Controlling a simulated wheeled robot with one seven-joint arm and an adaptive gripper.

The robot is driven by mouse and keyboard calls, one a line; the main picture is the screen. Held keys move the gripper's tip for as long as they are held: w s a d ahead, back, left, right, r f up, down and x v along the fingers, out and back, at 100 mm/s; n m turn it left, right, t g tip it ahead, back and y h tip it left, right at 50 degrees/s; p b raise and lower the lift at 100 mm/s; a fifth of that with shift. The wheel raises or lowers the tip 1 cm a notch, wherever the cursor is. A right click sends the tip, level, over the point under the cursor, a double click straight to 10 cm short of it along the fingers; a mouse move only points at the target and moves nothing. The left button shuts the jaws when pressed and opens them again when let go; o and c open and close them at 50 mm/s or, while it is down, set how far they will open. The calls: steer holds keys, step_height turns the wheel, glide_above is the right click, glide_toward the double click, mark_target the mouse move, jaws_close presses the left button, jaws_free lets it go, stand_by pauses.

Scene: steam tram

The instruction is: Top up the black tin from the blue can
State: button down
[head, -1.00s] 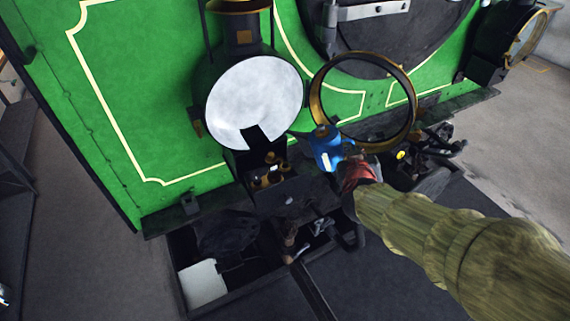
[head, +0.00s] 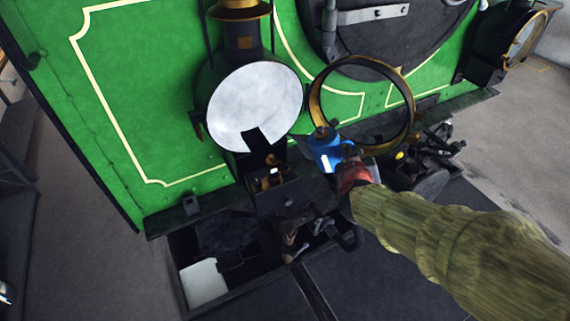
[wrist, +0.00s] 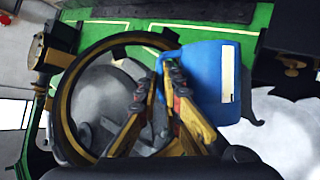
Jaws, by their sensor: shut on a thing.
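The blue can (head: 326,153) has a pale label and hangs in front of the green engine, just right of the open lamp. My gripper (head: 347,170) is shut on its left side in the wrist view, where the fingers (wrist: 160,83) close at the edge of the can (wrist: 205,85). A black open-topped box with brass parts, probably the black tin (head: 278,197), sits below the lamp's pale round reflector. The can is to the right of this box and a little higher. I see no stream of liquid. The inside of the box is too dark to read.
The open brass-rimmed lamp door (head: 314,103) stands close behind the can, and its ring also fills the left of the wrist view (wrist: 66,105). The lamp reflector (head: 252,103) is left of the can. Below is a dark tray (head: 235,300) holding a white block and tools.

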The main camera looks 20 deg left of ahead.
steer(key=shift+n+h, duration=0.7)
steer(key=shift+n, duration=0.2)
steer(key=shift+a+r+p, duration=0.15)
steer(key=shift+r+p, duration=1.05)
steer(key=shift+p, duration=1.75)
steer(key=shift+a+r+p, duration=0.1)
steer(key=shift+r+p, duration=1.1)
steer(key=shift+p, duration=1.75)
steer(key=shift+f, duration=0.2)
steer(key=shift+d+f+y+b, duration=0.15)
steer(key=shift+f+y+b, duration=0.2)
steer(key=shift+b, duration=0.45)
steer(key=shift+a+r+h+p, duration=0.2)
steer(key=shift+r+h+p, duration=0.5)
steer(key=shift+p, duration=1.45)
